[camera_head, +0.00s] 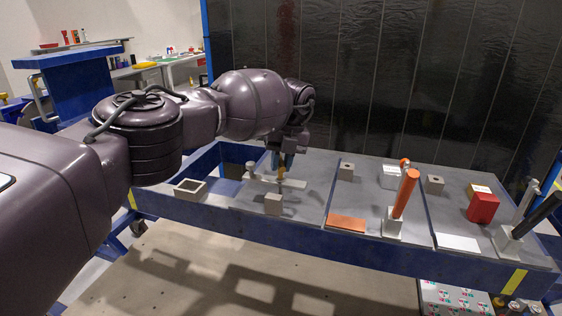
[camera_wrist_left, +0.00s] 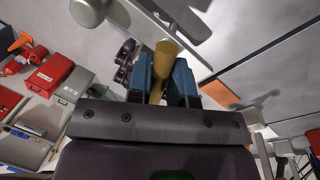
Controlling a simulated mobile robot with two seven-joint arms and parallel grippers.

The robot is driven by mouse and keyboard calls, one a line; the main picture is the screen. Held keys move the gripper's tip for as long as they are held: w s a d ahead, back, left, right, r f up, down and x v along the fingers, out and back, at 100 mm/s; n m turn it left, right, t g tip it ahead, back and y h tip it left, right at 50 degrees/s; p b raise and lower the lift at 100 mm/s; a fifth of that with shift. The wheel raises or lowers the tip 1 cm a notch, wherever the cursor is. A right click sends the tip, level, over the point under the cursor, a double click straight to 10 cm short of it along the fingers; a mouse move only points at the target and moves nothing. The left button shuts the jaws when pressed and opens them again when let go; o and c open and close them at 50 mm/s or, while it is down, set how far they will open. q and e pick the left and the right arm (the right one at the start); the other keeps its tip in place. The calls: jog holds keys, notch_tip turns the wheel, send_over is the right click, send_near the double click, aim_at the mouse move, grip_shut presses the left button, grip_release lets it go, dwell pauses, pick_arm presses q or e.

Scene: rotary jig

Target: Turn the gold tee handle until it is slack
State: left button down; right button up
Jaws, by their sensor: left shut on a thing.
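The gold tee handle (camera_wrist_left: 165,58) shows in the left wrist view as a gold bar between two blue fingertips. In the head view a small part of the gold handle (camera_head: 281,173) shows below the gripper, above a pale plate on the bench. My left gripper (camera_head: 283,158) is shut on the gold handle; in the left wrist view its blue fingers (camera_wrist_left: 161,80) lie on either side of the bar. The lower part of the handle is mostly hidden. My right gripper is in neither view.
The blue-framed bench (camera_head: 300,238) carries a grey open box (camera_head: 190,189) at left and a small grey block (camera_head: 273,204). To the right stand an orange lever (camera_head: 405,194), a red block (camera_head: 483,207) and a black lever (camera_head: 537,214). A dark wall (camera_head: 400,80) closes off the back.

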pick_arm(q)
jog(key=n, duration=0.3)
jog(key=shift+n+g, duration=0.4)
jog(key=shift+n, duration=0.5)
jog(key=n+h, duration=0.1)
jog(key=n, duration=0.3)
jog(key=shift+a+r+n+g, duration=0.1)
jog(key=shift+n+g, duration=0.2)
jog(key=shift+n, duration=0.9)
jog(key=shift+n+h+p, duration=0.3)
jog(key=shift+n, duration=0.6)
jog(key=n+p, duration=0.1)
jog(key=n, duration=0.2)
jog(key=shift+r+n+h, duration=0.1)
jog(key=shift+n+h, duration=0.2)
jog(key=shift+a+n+p, duration=0.1)
jog(key=shift+n+p, duration=0.45)
jog(key=shift+n, duration=0.35)
jog(key=shift+n+h+p, duration=0.3)
jog(key=shift+n+p, duration=0.15)
jog(key=shift+n, duration=0.25)
jog(key=shift+n+p, duration=0.7)
jog(key=shift+n, duration=0.2)
jog(key=shift+n+h+p, duration=0.3)
jog(key=shift+n+p, duration=0.3)
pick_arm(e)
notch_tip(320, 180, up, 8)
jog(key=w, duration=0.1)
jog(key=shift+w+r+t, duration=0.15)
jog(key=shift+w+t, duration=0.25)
